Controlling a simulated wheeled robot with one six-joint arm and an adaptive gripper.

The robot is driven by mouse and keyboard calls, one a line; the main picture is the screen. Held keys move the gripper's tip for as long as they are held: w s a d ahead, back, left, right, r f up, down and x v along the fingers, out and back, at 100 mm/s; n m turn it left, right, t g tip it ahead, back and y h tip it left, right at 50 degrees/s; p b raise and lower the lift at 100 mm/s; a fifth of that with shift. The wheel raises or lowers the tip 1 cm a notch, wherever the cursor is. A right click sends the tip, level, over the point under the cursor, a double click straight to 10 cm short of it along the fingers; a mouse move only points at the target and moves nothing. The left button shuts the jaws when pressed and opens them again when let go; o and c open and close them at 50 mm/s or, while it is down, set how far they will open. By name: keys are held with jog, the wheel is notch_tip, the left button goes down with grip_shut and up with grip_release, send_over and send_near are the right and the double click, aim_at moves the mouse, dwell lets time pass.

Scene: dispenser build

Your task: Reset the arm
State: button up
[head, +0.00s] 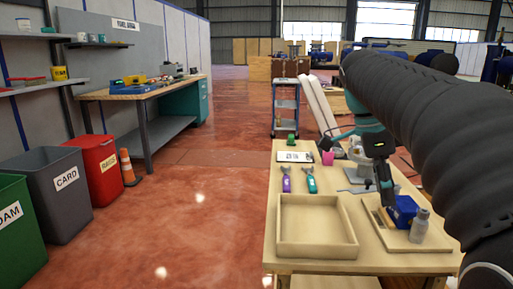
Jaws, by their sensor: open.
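My arm reaches in from the right, and my gripper (386,192) points down over the right part of the wooden table (375,262). It is open. Its fingers are small and dark here. They overlap the left side of a blue block-like part (403,211) in the picture, and I cannot tell whether they touch it. The blue part sits on a light wooden board (392,240) beside a grey bottle with a lid (420,226).
An empty wooden tray (318,249) fills the table's front left. Behind it lie purple (286,184) and teal (310,184) hand tools, a clipboard (295,157) and a pink block (327,158). Bins (100,168), a cone (127,168) and a workbench (150,92) stand left. The floor between is clear.

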jog(key=s+a+f+n+t+y, duration=0.1)
jog(key=s+a+f+n+t, duration=0.2)
jog(key=s+f+n, duration=0.4)
jog(key=s+a+f+n+t+y, duration=0.2)
jog(key=s+a+f+n+t, duration=0.2)
jog(key=f+n, duration=0.7)
jog(key=s+a+n, duration=0.2)
jog(key=s+n, duration=0.1)
jog(key=s, duration=0.1)
jog(key=shift+f, duration=0.15)
